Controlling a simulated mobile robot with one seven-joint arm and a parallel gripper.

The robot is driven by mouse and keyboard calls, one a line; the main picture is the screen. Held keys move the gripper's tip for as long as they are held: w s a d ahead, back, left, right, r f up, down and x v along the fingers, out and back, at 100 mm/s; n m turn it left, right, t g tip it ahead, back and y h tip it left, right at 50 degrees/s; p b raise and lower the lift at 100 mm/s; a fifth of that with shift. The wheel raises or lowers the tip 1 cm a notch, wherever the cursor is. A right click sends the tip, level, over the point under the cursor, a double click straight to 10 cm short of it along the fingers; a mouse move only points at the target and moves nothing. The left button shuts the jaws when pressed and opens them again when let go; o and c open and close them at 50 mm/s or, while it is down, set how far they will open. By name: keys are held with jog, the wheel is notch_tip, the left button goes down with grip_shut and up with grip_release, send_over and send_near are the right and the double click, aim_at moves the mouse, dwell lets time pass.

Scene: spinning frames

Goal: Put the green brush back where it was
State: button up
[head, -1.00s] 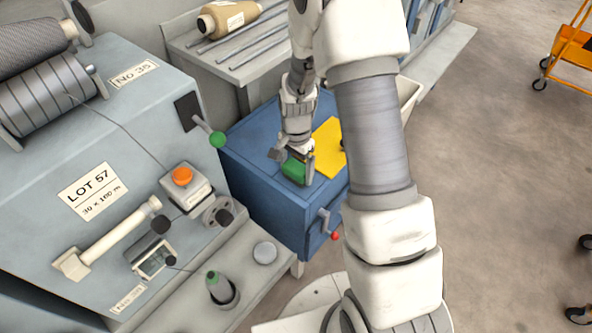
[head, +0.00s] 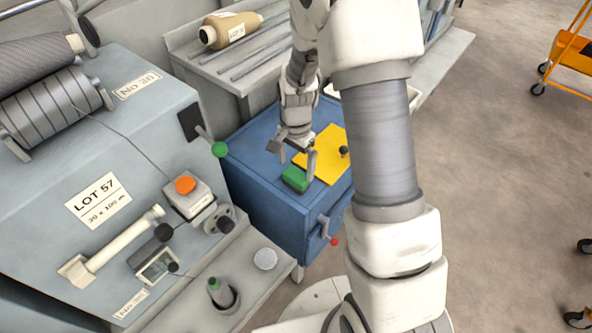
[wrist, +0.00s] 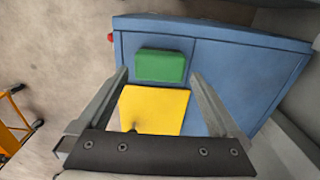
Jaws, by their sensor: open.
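The green block (head: 295,179), which looks like the green brush, lies flat on the blue cabinet top (head: 255,145) near its front edge. No bristles show. It lies beside a yellow plate (head: 328,160) with a dark knob. In the wrist view the green block (wrist: 160,66) is just beyond the yellow plate (wrist: 155,109), in line with the gap between my fingers. My gripper (head: 295,163) is open and empty, pointing down over the block. I cannot tell its exact height above the block.
A grey machine (head: 140,115) with a green-knobbed lever (head: 219,149) stands left of the cabinet. A red-tipped crank (head: 327,230) sticks out of the cabinet front. A bench with rods (head: 255,60) is behind. An orange cart (head: 570,60) stands far right.

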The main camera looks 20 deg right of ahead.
notch_tip(320, 180, up, 8)
jog(key=p, duration=0.2)
notch_tip(320, 180, up, 15)
jog(key=n+t, duration=0.3)
jog(key=n, duration=0.2)
send_over(296, 175)
jog(key=s, duration=0.8)
jog(key=s+r+n+t, duration=0.2)
jog(key=s+r+n, duration=0.3)
jog(key=s, duration=0.7)
jog(key=shift+s+r+n+t, duration=0.15)
jog(key=shift+r+n+t, duration=0.2)
jog(key=shift+r, duration=0.25)
notch_tip(296, 175, up, 16)
jog(key=p, duration=1.5)
jog(key=shift+p, duration=0.35)
jog(key=shift+c, duration=0.2)
